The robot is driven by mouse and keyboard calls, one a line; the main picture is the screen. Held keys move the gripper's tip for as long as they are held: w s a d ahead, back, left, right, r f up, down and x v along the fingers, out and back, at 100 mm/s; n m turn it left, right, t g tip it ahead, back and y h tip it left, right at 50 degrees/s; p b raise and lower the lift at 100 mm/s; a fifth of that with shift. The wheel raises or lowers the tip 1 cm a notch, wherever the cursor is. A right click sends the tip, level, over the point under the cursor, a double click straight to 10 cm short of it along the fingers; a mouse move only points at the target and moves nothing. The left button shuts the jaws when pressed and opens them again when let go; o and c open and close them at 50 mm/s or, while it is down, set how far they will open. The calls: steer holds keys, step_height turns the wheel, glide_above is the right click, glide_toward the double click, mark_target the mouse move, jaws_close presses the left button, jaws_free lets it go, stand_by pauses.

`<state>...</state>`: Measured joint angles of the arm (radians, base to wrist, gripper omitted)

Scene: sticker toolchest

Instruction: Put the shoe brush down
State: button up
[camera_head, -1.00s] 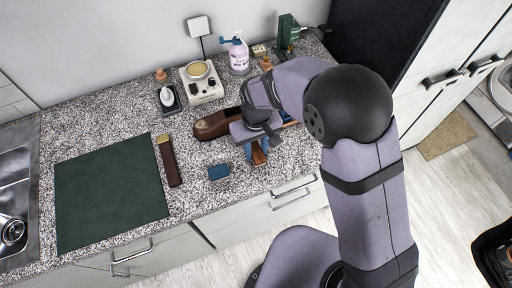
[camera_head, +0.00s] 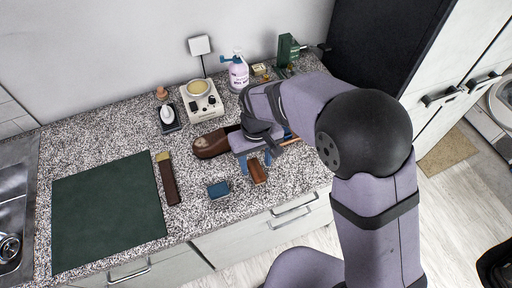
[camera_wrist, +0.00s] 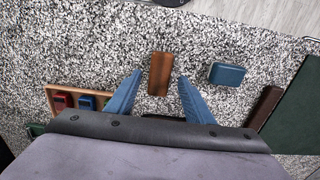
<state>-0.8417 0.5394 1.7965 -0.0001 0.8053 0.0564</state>
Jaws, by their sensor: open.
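The shoe brush, a small brown wooden block (camera_head: 258,172), lies on the speckled counter near its front edge. It also shows in the wrist view (camera_wrist: 160,74). My gripper (camera_head: 256,163) is open just behind the brush, its blue fingers apart. In the wrist view my fingertips (camera_wrist: 160,77) stand one on each side of the brush, with clear gaps and no contact visible. The brush's bristles cannot be made out.
A blue tin (camera_head: 218,190) lies left of the brush. A brown shoe (camera_head: 215,143) lies behind my gripper. A dark strap-like tool (camera_head: 168,182) and a green mat (camera_head: 108,210) lie left. A tray of coloured items (camera_wrist: 72,100) shows in the wrist view. Bare counter surrounds the brush.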

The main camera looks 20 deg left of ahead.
mark_target(256, 170)
step_height(256, 170, up, 9)
steer(key=b, duration=0.1)
stand_by(0.3)
steer(key=w+d+f+m, duration=0.2)
steer(key=d+m, duration=0.2)
steer(key=d, duration=1.3)
steer(key=s+d+f+m, duration=0.2)
steer(key=s+d, duration=0.2)
steer(key=d, duration=0.3)
steer(key=s+d+f+m, duration=0.2)
steer(key=s+d+m, duration=0.1)
steer(key=d, duration=0.4)
steer(key=shift+s+d+f, duration=0.3)
steer(key=shift+s+d, duration=0.1)
steer(key=shift+s, duration=0.3)
steer(key=shift+o, duration=0.6)
steer(key=shift+a, duration=0.15)
